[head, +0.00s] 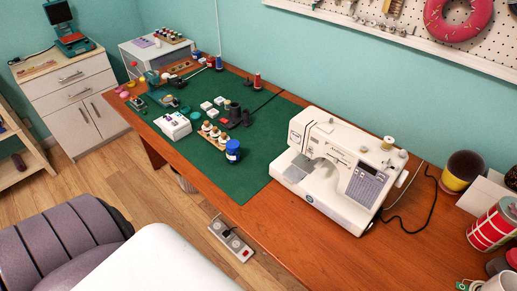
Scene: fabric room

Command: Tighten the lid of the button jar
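A small blue jar-like container (233,152) stands upright at the front edge of the green mat (258,166). It may be the button jar, but it is too small to tell what it holds or how its lid sits. Several small pale-topped jars or spools (214,135) stand in a row on a wooden holder just left of it. Neither of my grippers is in view, and nothing is seen touching the blue container.
A white sewing machine (340,170) stands right of the blue container. A white box (173,126) and dark small items (235,114) crowd the mat. A foot pedal (231,240) lies on the floor. A grey ribbed form (60,235) fills the lower left. The table front right (330,260) is clear.

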